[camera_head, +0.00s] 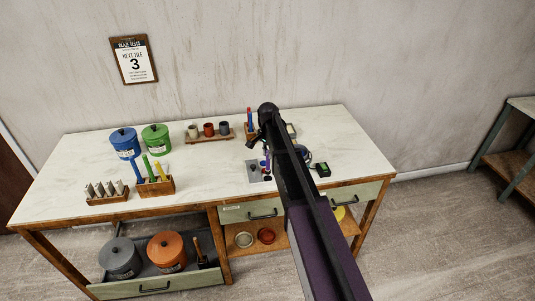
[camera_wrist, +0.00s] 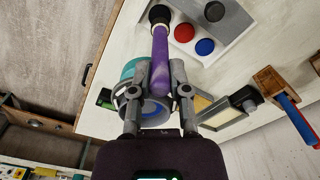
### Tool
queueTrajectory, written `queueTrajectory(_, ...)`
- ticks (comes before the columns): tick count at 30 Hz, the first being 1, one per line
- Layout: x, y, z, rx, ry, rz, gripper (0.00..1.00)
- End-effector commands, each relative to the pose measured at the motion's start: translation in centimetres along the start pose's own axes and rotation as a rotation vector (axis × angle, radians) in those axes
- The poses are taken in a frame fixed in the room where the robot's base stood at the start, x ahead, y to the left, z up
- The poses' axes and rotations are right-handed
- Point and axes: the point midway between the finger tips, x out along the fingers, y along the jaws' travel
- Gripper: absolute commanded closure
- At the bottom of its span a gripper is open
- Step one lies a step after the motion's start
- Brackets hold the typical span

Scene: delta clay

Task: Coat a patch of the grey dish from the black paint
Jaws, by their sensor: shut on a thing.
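My gripper (camera_wrist: 159,72) is shut on a purple-handled tool (camera_wrist: 160,62), which also shows small in the head view (camera_head: 267,164). The tool's far end is round and black with a pale band, over the edge of a pale paint palette (camera_wrist: 235,30). I cannot tell whether it touches. The palette carries red, blue and dark grey or black round paints (camera_wrist: 214,11); it also shows in the head view (camera_head: 253,177). Behind the fingers is a teal and blue-grey round thing (camera_wrist: 130,70), partly hidden. I cannot tell for sure which thing is the grey dish.
A wooden holder (camera_wrist: 268,80) with blue and red handles and a framed cream pad (camera_wrist: 228,112) are nearby. Blue (camera_head: 125,143) and green (camera_head: 156,138) pots, tool racks and three cups stand on the left.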

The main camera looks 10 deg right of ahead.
Motion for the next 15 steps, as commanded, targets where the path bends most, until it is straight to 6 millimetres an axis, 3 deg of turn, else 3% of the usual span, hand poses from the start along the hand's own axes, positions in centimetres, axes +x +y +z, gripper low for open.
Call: queueTrajectory(15,-3.2,0.0,0.0,0.000,0.000,0.000,1.00)
